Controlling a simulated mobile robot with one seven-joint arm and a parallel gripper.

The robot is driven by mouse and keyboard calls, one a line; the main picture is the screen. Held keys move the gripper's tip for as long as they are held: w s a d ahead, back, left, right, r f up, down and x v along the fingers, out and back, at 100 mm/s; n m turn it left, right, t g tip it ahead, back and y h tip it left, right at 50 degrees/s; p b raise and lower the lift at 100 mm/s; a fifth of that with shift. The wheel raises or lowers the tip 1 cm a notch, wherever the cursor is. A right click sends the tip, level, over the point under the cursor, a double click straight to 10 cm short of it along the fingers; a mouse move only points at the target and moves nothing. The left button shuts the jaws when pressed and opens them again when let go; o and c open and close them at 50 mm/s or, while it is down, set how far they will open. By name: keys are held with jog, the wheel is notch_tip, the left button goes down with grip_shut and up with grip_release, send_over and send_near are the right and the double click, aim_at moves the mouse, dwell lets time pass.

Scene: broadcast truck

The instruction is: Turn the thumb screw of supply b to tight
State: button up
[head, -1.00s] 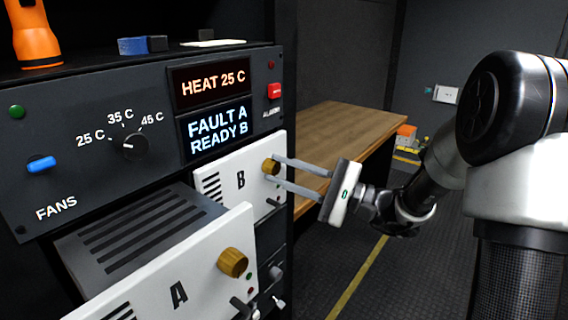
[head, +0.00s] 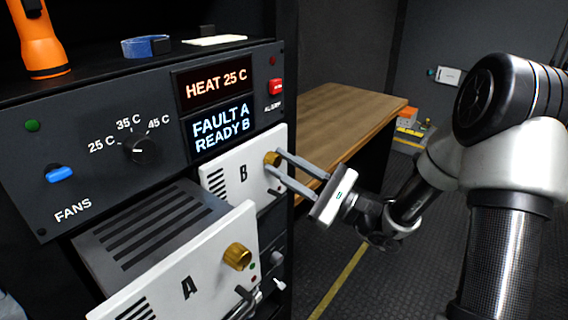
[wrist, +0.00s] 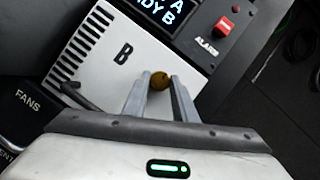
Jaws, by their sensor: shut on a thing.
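Supply B (head: 216,178) is a white-faced drawer seated in the rack, with a brass thumb screw (head: 271,158) at its upper right. In the wrist view the thumb screw (wrist: 160,80) sits between the tips of my two fingers. My gripper (head: 276,168) is shut on the thumb screw, reaching it from the right. The screw's front is partly hidden by the fingers, and I cannot tell how far it is turned. Supply A (head: 190,285), below, stands pulled out of the rack and has its own brass thumb screw (head: 237,256).
The display (head: 219,132) reads FAULT A, READY B. A red alarm switch (head: 276,87) and a fan dial (head: 142,149) are on the panel. A wooden bench (head: 350,112) stands behind my gripper.

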jog(key=o, duration=1)
jog(key=v, duration=1.7)
jog(key=shift+d, duration=0.25)
